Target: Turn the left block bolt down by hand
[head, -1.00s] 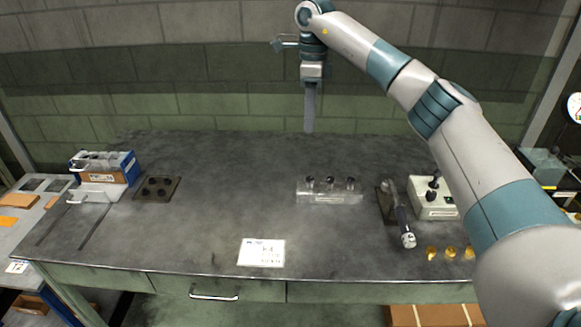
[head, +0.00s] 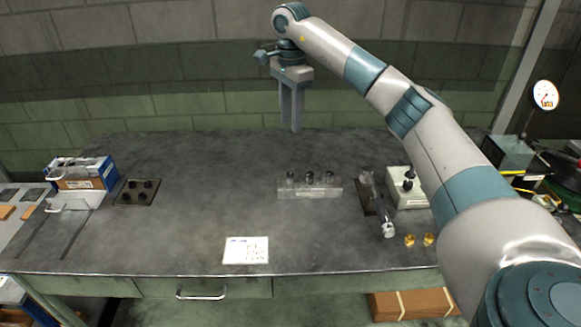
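My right gripper (head: 291,127) points down, above and behind the block in the picture. Its two fingers show a narrow gap with nothing between them, and it touches neither block nor bolt. My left gripper is out of view.
A tilted tool on a dark stand (head: 376,200) and a white box with a black knob (head: 405,188) stand right of the block. Brass pieces (head: 410,240) lie in front. A white card (head: 246,250), dark plate (head: 136,192) and blue box (head: 82,172) are left.

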